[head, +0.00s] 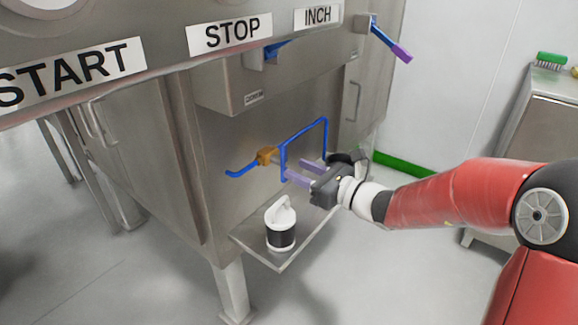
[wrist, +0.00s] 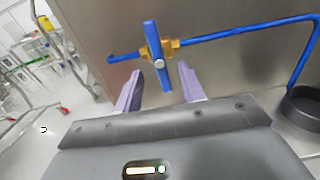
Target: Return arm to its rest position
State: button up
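My gripper (head: 305,174) is at the end of my red arm, in front of the steel machine's lower panel. In the wrist view my gripper (wrist: 158,88) points at a brass valve (wrist: 168,47) with a blue lever handle (wrist: 151,40). The valve sits on a blue pipe (wrist: 235,33). The fingertips appear just short of the handle; I cannot tell if they touch it. In the head view the brass valve (head: 267,156) shows left of the fingers, and the blue pipe (head: 305,132) loops above them.
A white and black jug (head: 281,226) stands on a small steel shelf (head: 285,262) below the valve. A blue lever with a purple end (head: 391,42) juts out at upper right. A steel cabinet (head: 553,110) with a green brush (head: 551,60) stands at right.

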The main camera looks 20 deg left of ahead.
jog(key=shift+v, duration=1.25)
jog(key=s+d+f+n+g+h, duration=0.1)
jog(key=s+d+n+g+h, duration=0.15)
jog(key=s+n, duration=0.4)
jog(key=s+d+f+n+g+h, duration=0.1)
jog(key=s+d+n+g+h, duration=0.2)
jog(key=s+n, duration=0.4)
jog(key=s+d+n+t+h, duration=0.2)
jog(key=s+d+n+h, duration=0.2)
jog(key=d, duration=0.6)
jog(key=s+d+n+t+h, duration=0.2)
jog(key=s+d+n+h, duration=0.3)
jog(key=d, duration=0.5)
jog(key=shift+s+r+h, duration=0.25)
jog(key=shift+s+h, duration=0.7)
jog(key=shift+h, duration=0.1)
jog(key=shift+a, duration=0.1)
jog(key=shift+c, duration=0.4)
